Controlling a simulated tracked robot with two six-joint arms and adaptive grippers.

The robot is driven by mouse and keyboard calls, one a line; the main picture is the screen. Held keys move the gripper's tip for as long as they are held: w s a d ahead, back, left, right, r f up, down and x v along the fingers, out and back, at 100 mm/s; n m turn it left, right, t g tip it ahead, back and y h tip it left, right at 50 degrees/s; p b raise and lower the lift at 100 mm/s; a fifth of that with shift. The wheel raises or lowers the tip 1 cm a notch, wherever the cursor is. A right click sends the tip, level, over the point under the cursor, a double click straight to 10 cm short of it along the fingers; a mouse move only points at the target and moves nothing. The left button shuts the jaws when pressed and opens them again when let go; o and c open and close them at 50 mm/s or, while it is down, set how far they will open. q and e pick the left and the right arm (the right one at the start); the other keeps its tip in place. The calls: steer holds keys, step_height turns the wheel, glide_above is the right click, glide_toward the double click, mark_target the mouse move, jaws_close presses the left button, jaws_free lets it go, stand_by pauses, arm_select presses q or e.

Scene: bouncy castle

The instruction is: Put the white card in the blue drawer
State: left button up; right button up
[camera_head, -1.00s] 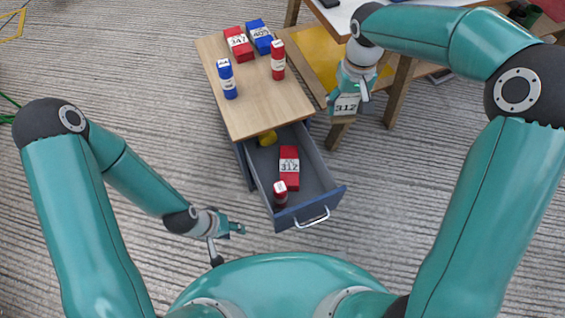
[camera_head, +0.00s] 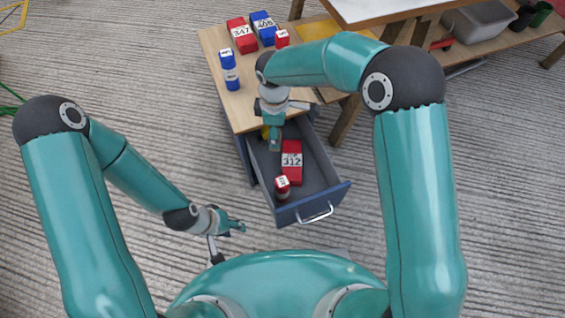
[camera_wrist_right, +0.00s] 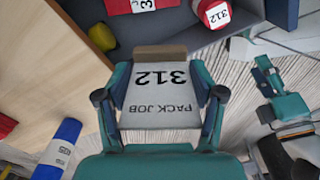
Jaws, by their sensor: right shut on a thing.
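The white card (camera_wrist_right: 160,100), printed "312 PACK JOB", sits between the fingers of my right gripper (camera_wrist_right: 160,92) in the right wrist view, with a brown strip along its far end. In the head view this gripper (camera_head: 275,140) is over the back left part of the open blue drawer (camera_head: 334,193), and the card is not clearly visible there. The drawer holds a red box (camera_head: 292,158) marked 312, a red bottle (camera_head: 282,190) near its front and a yellow object (camera_head: 265,132) at the back. My left gripper (camera_head: 238,228) is open and empty, left of the drawer front.
The wooden cabinet top (camera_head: 245,108) carries a red box (camera_head: 241,36), a blue box (camera_head: 263,27), a blue bottle (camera_head: 230,70) and a partly hidden red bottle (camera_head: 282,38). A workbench (camera_head: 390,8) with a grey bin (camera_head: 478,20) stands behind to the right. Floor right of the drawer is clear.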

steer(key=shift+n, duration=0.5)
steer(key=f+b, duration=0.1)
steer(key=f, duration=0.4)
steer(key=f+b, duration=0.2)
steer(key=f, duration=0.3)
steer(key=a+f+b, duration=0.1)
steer(key=f, duration=0.5)
steer(key=shift+s, duration=0.15)
steer(key=shift+f+b, duration=0.9)
steer(key=shift+f, duration=1.5)
steer(key=o, duration=1.2)
step_height(320, 180, up, 12)
steer(key=p, duration=0.3)
steer(key=shift+p, duration=0.3)
